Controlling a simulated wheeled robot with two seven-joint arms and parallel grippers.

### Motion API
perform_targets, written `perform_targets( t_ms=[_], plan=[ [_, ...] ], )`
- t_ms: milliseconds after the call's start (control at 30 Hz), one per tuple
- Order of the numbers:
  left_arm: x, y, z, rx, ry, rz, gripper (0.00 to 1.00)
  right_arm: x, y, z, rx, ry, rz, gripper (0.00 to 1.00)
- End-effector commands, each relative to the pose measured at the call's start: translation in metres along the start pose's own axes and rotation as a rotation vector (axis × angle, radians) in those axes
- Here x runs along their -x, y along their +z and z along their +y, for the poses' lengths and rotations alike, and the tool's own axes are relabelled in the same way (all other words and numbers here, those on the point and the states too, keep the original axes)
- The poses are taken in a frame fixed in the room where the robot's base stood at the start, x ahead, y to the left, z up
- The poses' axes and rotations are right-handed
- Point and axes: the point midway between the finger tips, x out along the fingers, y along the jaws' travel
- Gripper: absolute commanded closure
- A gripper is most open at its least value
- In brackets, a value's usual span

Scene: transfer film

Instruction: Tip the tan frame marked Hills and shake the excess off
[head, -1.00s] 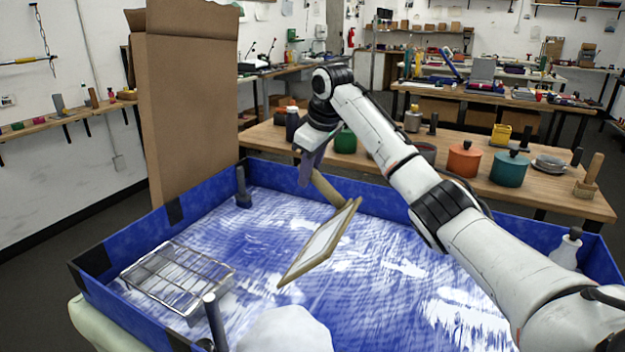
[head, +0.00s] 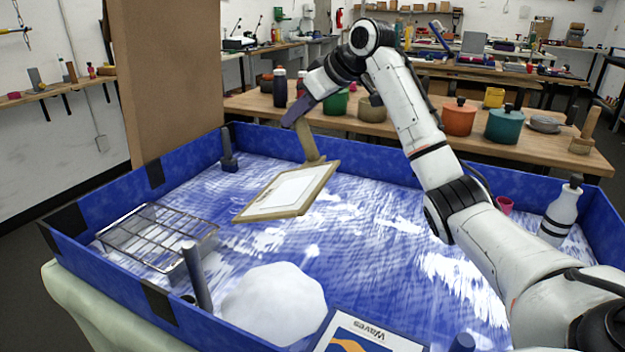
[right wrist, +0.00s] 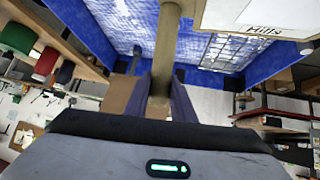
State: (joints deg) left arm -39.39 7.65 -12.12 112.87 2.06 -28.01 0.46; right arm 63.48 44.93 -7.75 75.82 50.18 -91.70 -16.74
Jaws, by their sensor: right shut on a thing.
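The tan frame (head: 286,192) with a white panel hangs above the blue, white-dusted tray (head: 100,188) in the head view, tilted with its near-left corner low. The word Hills reads on its panel in the right wrist view, where part of the frame (right wrist: 225,17) shows at the top. My right gripper (head: 299,112) is shut on the frame's tan handle (head: 306,140). In the right wrist view the handle (right wrist: 166,50) runs between the purple fingers of the gripper (right wrist: 161,97). My left gripper is out of view.
A white mound (head: 275,303) and a wire rack (head: 158,236) sit in the tray, left of my right arm. A frame marked Waves (head: 368,335) shows at the bottom edge. A white bottle (head: 558,215) stands at the right. A tall cardboard piece (head: 165,75) rises behind the left wall.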

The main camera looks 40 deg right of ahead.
Motion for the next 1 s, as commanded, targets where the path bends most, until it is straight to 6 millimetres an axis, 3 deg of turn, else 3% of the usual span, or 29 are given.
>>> perform_targets(
  t_ms=[33, 500, 667, 1000],
  plan=[
    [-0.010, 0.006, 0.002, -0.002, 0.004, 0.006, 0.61, -0.005, 0.006, 0.000, -0.009, -0.002, 0.034, 1.00],
    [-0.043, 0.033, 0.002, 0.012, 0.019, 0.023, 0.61, -0.004, 0.005, -0.001, -0.074, -0.031, 0.297, 1.00],
    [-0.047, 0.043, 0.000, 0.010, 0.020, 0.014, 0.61, -0.002, 0.002, 0.000, -0.090, -0.037, 0.358, 1.00],
    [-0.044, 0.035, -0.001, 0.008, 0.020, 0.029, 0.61, 0.001, -0.001, 0.000, -0.093, -0.038, 0.369, 1.00]
  ],
)
